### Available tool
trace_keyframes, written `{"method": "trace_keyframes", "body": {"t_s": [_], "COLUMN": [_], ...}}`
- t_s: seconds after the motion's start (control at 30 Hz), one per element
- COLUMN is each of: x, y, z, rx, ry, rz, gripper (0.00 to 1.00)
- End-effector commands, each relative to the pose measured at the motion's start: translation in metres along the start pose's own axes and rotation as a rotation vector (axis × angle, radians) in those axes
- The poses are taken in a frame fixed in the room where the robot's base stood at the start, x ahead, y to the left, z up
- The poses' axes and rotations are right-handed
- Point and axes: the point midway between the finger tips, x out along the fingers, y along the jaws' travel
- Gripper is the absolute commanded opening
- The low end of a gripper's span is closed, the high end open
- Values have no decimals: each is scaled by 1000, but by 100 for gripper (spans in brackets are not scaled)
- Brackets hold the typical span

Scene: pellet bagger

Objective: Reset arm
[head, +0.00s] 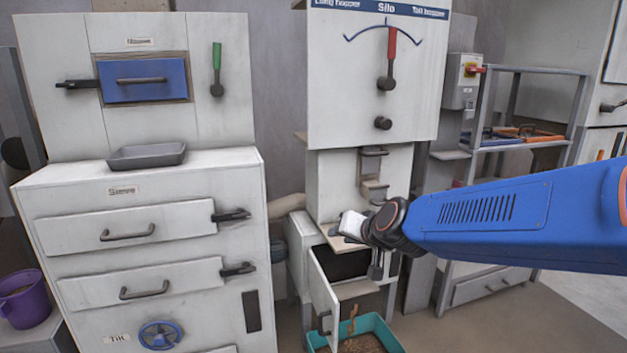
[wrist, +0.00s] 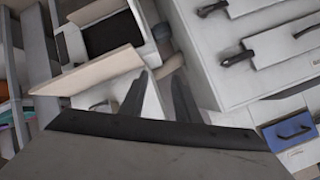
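My blue arm (head: 500,222) reaches in from the right side of the head view. Its dark wrist and my gripper end in front of the silo cabinet (head: 330,185), near a small shelf above an open compartment. In the wrist view my gripper (wrist: 158,88) shows two dark fingers set apart, with nothing visible between them. In the head view the fingers cannot be made out clearly.
The compartment door (head: 323,298) stands open below my wrist. A teal bin (head: 378,328) with brown pellets sits on the floor. A drawer cabinet (head: 150,190) with a grey tray (head: 147,156) stands left. A purple bucket (head: 24,300) is at far left.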

Motion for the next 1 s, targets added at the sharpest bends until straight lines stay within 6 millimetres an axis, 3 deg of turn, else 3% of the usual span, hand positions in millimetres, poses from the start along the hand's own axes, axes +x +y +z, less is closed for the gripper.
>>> {"method": "trace_keyframes", "body": {"t_s": [0.03, 0.27, 0.7, 0.83, 1.0], "x": [-18, -91, -228, -257, -275], "y": [10, 55, 162, 184, 198], "z": [4, 43, 144, 167, 182], "rx": [-18, -110, -221, -228, -229], "ry": [-20, -147, -395, -446, -480], "rz": [4, 56, 304, 375, 422], "gripper": [29, 29, 29, 29, 29]}}
